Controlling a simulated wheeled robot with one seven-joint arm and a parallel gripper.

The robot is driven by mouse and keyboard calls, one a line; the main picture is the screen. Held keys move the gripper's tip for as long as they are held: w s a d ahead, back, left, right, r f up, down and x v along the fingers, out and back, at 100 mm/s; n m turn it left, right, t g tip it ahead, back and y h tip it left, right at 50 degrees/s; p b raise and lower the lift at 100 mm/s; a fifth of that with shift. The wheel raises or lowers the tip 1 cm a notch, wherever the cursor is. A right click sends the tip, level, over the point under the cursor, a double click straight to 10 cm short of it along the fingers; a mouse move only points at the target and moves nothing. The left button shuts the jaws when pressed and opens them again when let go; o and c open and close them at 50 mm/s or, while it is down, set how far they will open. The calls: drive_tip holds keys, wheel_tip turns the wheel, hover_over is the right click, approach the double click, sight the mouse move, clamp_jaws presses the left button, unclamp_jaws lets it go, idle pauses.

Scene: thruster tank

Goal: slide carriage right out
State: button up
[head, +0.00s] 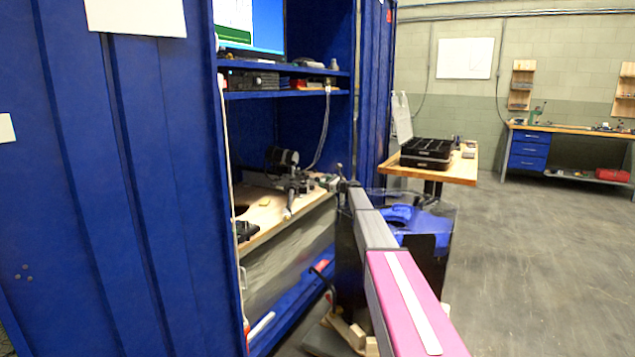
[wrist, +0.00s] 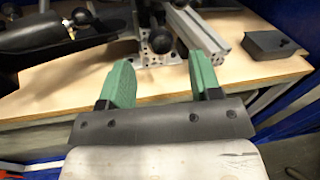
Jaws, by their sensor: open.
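In the wrist view, a silver metal bracket with a round black knob (wrist: 159,46) stands at the front edge of the wooden bench; it looks like the carriage. A slotted aluminium rail (wrist: 200,33) runs beside it to the right. My gripper (wrist: 160,65) has green fingers, spread apart and empty. The knob appears in the gap between the fingertips, slightly beyond them; I see no contact. In the head view, my gripper (head: 329,183) is small at the cabinet opening, close to the rig (head: 294,186) on the bench. Fine detail there is too small to tell.
A dark block (wrist: 272,44) lies on the bench (wrist: 110,92) at right in the wrist view. A black curved part (wrist: 65,38) lies at left. Blue cabinet walls (head: 130,190) flank the opening. A table with black cases (head: 428,152) stands behind; the floor at right is clear.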

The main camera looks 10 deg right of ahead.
sight(317, 179)
drive_tip(key=x, duration=0.5)
drive_tip(key=shift+w+a, duration=0.2)
drive_tip(key=shift+w, duration=0.1)
clamp_jaws()
drive_tip(key=w+d+v, duration=0.1)
drive_tip(key=v, duration=0.8)
drive_tip(key=shift+d, duration=0.2)
unclamp_jaws()
